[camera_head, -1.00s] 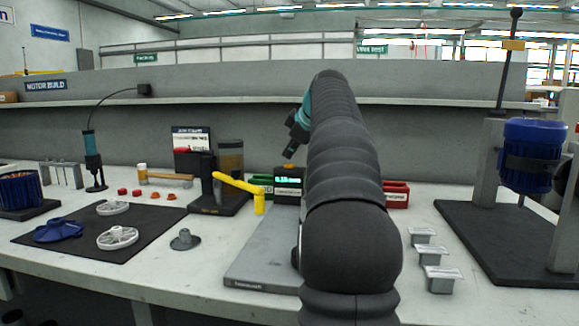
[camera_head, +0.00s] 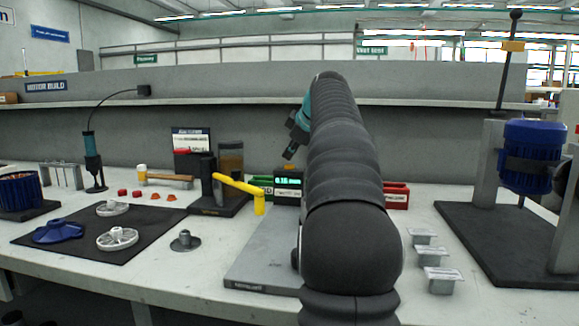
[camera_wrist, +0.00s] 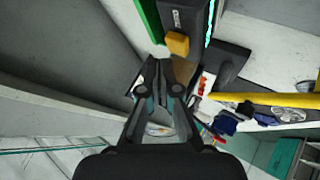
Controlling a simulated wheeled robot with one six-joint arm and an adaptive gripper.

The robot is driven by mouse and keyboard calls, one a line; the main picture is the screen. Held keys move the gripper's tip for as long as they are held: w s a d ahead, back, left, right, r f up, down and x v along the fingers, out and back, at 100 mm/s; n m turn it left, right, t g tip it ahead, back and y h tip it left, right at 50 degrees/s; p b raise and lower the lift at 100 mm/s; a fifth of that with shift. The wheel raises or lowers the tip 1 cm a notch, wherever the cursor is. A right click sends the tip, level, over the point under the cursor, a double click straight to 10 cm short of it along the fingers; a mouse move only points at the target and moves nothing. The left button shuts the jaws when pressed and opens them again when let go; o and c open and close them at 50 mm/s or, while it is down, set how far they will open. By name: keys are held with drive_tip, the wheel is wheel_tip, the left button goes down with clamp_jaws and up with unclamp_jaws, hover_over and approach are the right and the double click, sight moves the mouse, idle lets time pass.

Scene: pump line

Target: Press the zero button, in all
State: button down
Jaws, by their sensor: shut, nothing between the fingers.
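The gauge (camera_head: 288,183) stands behind the grey plate on the bench, left of my arm in the head view, with a lit readout that looks like 0.15 mm. Its orange-yellow zero button (camera_wrist: 177,43) shows on the dark housing in the wrist view. In the head view my gripper (camera_head: 290,153) points down above the gauge.
A yellow-handled lever (camera_head: 238,187) stands just left of the gauge. A green bin (camera_head: 262,184) and a red bin (camera_head: 396,196) sit behind. Small grey parts (camera_head: 439,279) lie right of my arm. The motor stand (camera_head: 510,240) is at the far right.

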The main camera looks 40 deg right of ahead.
sight(290, 165)
drive_tip(key=shift+f, duration=0.15)
drive_tip(key=shift+f+b, duration=0.3)
drive_tip(key=shift+b, duration=0.05)
drive_tip(key=shift+f+b, duration=0.35)
drive_tip(key=shift+f, duration=0.1)
idle(0.7)
drive_tip(key=shift+r, duration=0.15)
drive_tip(key=shift+r+p, duration=0.75)
drive_tip(key=shift+p, duration=0.2)
wheel_tip(290, 165, up, 3)
drive_tip(key=p, duration=0.3)
drive_tip(key=shift+r+p, duration=0.3)
drive_tip(key=shift+r, duration=0.7)
